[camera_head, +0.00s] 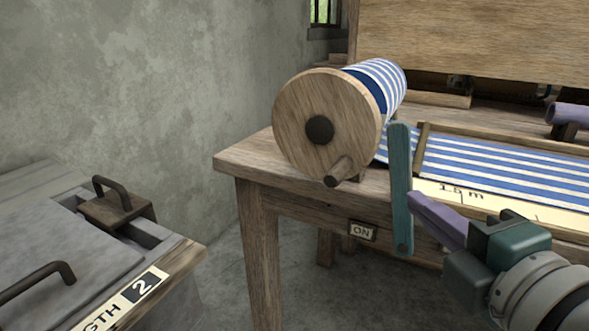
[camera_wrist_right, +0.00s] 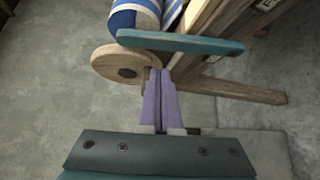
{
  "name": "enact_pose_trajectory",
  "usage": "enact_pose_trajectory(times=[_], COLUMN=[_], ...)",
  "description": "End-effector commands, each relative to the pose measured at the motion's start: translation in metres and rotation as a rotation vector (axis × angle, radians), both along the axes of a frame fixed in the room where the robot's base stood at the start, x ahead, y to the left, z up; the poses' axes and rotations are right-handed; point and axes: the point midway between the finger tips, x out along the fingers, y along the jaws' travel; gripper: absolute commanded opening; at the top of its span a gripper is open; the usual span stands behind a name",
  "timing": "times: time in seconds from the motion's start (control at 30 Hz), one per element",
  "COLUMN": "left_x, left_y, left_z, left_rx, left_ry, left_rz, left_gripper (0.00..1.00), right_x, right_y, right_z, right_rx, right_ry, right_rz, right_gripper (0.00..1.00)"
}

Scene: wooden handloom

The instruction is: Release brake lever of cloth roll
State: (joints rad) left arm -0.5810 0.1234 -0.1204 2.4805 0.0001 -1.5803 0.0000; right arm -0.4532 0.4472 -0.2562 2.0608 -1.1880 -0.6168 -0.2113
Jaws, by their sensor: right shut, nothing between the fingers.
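The brake lever (camera_head: 400,190) is a teal bar standing nearly upright at the front edge of the loom table, just right of the cloth roll. In the right wrist view the brake lever (camera_wrist_right: 180,42) lies across the picture beyond the fingers. The cloth roll (camera_head: 385,84) is blue and white striped, with a round wooden end disc (camera_head: 325,120) and a peg handle (camera_head: 340,171). My right gripper (camera_head: 415,198) has its purple fingers shut and empty, with the tips close beside the lever's lower half; I cannot tell if they touch. My left gripper is not in view.
Striped cloth (camera_head: 500,170) runs across the table beside a measuring strip (camera_head: 460,193). An ON label (camera_head: 362,231) is on the table front. A chest (camera_head: 60,240) with dark handles stands at the left. Open floor lies between chest and table.

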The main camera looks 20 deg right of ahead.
Motion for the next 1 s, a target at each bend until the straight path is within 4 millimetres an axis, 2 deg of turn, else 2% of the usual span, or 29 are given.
enact_pose_trajectory(times=[0.3, 0.5, 0.67, 1.0], left_x=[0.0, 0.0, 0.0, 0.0], left_y=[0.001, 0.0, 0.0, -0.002], left_z=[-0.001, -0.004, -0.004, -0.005], left_rx=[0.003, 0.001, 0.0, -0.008], left_ry=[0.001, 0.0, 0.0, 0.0], left_rz=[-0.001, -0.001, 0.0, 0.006], left_gripper=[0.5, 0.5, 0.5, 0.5], right_x=[0.056, 0.079, 0.085, 0.085], right_y=[-0.011, -0.016, -0.017, -0.017], right_z=[-0.007, -0.01, -0.011, -0.012], right_rx=[-0.002, -0.001, 0.0, 0.001], right_ry=[-0.002, -0.001, 0.001, 0.0], right_rz=[0.0, 0.0, 0.0, 0.0], right_gripper=[0.0, 0.0, 0.0, 0.0])
